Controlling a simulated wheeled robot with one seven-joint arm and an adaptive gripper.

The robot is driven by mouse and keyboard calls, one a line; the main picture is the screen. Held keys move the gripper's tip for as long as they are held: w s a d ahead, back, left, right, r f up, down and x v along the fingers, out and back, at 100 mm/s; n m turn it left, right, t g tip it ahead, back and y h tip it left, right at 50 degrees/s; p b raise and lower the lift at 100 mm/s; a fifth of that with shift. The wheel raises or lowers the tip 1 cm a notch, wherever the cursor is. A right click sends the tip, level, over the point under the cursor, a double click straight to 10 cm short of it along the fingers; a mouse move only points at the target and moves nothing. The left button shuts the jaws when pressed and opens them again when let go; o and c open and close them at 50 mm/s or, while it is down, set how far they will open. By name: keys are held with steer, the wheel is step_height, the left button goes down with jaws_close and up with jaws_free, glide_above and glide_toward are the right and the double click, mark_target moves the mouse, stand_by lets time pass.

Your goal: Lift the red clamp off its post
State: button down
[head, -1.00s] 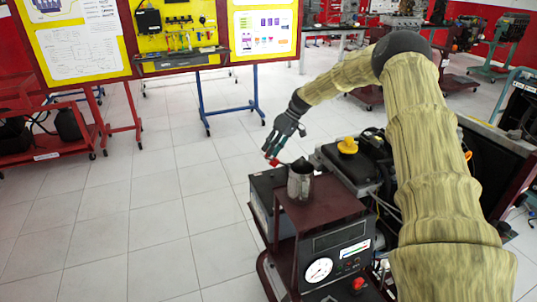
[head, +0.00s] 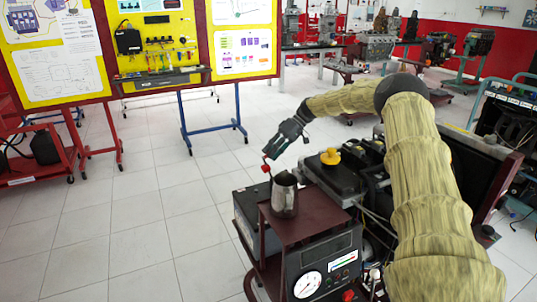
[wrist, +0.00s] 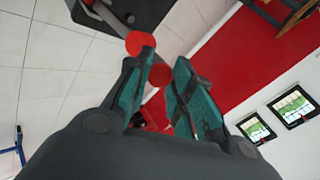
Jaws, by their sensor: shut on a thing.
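The red clamp (head: 266,160) is in my gripper (head: 273,152) in the head view. It hangs at the fingertips above the left side of the dark battery box (head: 243,208), with a gap seeming to show below it. In the wrist view, red rounded parts of the clamp (wrist: 140,43) show at and between the green-padded fingertips of my gripper (wrist: 153,82). The fingers are closed on it. The dark box (wrist: 145,12) shows beyond the clamp at the top. I cannot make out the post clearly.
A metal jug (head: 284,195) stands on the dark red engine stand (head: 312,225), close to the right of my gripper. A yellow cap (head: 330,157) sits on the engine behind. The tiled floor (head: 130,230) to the left is clear.

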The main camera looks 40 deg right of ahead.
steer(key=shift+s+d+f, duration=0.3)
steer(key=shift+d+f, duration=0.1)
steer(key=shift+f, duration=0.15)
steer(key=c, duration=1.6)
jaws_free()
steer(key=o, duration=0.4)
steer(key=shift+d+f, duration=0.2)
steer(key=shift+d, duration=0.05)
steer(key=shift+w+a+r, duration=0.25)
steer(key=shift+w, duration=0.05)
steer(key=shift+r, duration=0.1)
steer(key=v, duration=1.1)
steer(key=shift+d+r, duration=0.15)
steer(key=shift+d, duration=0.25)
